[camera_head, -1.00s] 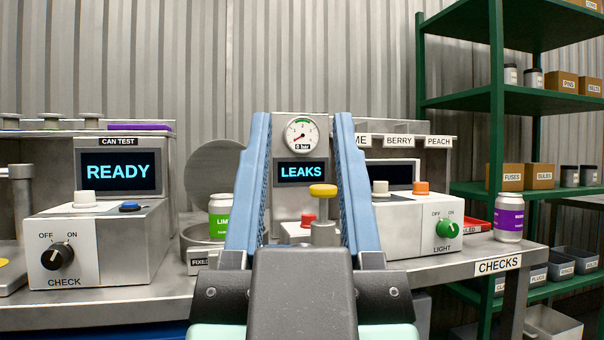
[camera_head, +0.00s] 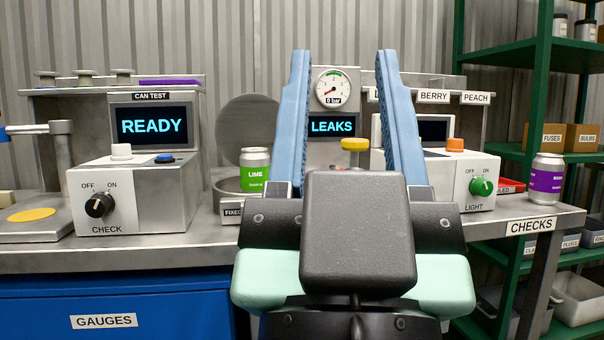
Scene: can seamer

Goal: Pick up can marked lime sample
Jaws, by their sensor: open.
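The lime can (camera_head: 255,170) is silver with a green label reading LIME. It stands upright in or behind a low round metal holder (camera_head: 228,184) marked FIXED; I cannot tell which. My gripper (camera_head: 343,58) is open, with its two blue fingers pointing up and away. The fingers are apart and empty, to the right of the lime can. The left finger is close to the can's right side in the picture, with no visible contact.
The CAN TEST unit (camera_head: 140,170) reads READY at left. The LEAKS panel (camera_head: 332,126) and yellow knob (camera_head: 355,145) show between my fingers. The light box (camera_head: 468,180) is at right. A purple can (camera_head: 546,180) stands near the bench's right end. Green shelves (camera_head: 545,60) stand beyond.

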